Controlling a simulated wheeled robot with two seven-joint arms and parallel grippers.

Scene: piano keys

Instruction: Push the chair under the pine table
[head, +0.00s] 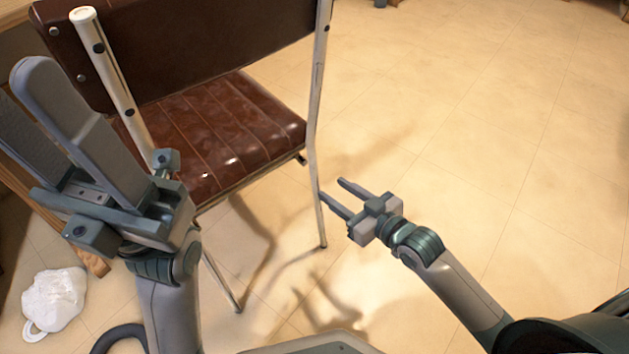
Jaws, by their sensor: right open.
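The chair (215,135) has a dark red-brown padded seat and backrest on a pale metal frame. It stands upright in the upper left, its backrest towards me. Wooden parts, probably of the pine table, show at the left edge, with a leg (88,257) running down to the floor; most of it is hidden or out of view. My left gripper (22,82) is large and close to the camera, its fingers apart, overlapping the chair's left side in the picture. My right gripper (330,190) is open and empty, its fingertips close to the chair's right rear leg; contact cannot be told.
A white crumpled bag-like item (55,300) lies on the floor at lower left. A dark curved object (120,338) lies near the bottom edge. The tiled floor (500,110) to the right is clear. Small furniture feet show at the top edge.

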